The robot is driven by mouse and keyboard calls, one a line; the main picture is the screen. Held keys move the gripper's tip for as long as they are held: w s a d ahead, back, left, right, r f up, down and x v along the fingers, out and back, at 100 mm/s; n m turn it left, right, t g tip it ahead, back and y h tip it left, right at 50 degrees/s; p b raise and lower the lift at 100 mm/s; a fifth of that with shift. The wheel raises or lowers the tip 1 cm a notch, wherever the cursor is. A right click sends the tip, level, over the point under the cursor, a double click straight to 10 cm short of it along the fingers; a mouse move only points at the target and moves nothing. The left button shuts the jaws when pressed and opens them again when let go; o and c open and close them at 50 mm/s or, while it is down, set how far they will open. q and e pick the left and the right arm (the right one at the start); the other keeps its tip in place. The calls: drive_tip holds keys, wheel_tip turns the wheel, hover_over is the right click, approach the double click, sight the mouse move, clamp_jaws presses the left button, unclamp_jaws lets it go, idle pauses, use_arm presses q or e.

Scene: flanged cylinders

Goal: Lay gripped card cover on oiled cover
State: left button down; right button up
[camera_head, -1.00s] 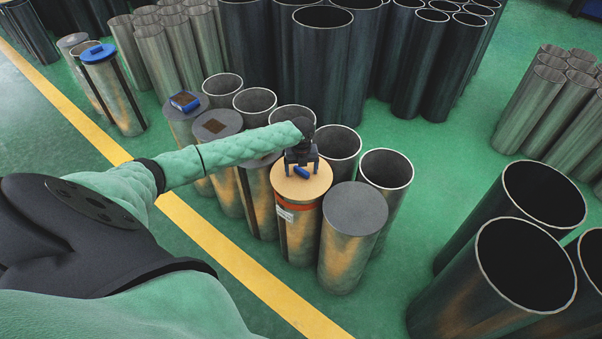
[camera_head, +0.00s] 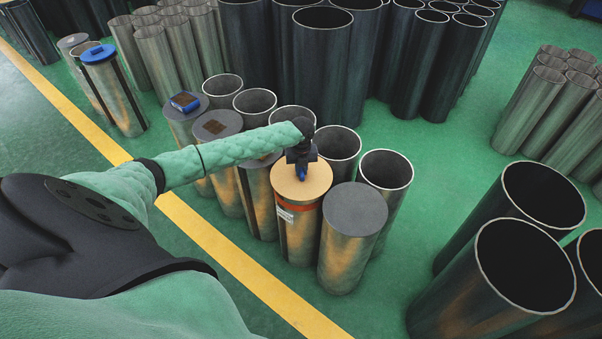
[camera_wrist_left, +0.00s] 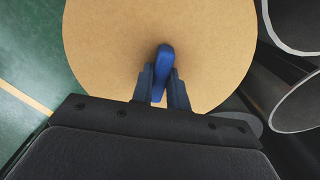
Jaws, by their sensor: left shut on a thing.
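The card cover (camera_head: 315,185) is a round tan disc with a small blue grip (camera_head: 302,175) at its middle. It lies flat on top of a metal cylinder with an orange band and a white label (camera_head: 285,214). My left gripper (camera_head: 301,168) is above it, shut on the blue grip. In the left wrist view the fingers (camera_wrist_left: 162,88) hold the blue grip (camera_wrist_left: 164,60) from both sides, over the tan disc (camera_wrist_left: 215,45). A plain grey cover (camera_head: 356,208) tops the cylinder to the right. I cannot tell which cover is oiled. My right gripper is not in view.
A blue-topped cylinder (camera_head: 98,54) stands far left. Open tubes (camera_head: 386,168) stand close behind; large dark tubes (camera_head: 525,265) stand right.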

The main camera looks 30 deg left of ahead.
sight(302, 169)
use_arm(q)
drive_tip(key=shift+r+p, duration=1.4)
drive_tip(key=shift+r, duration=0.45)
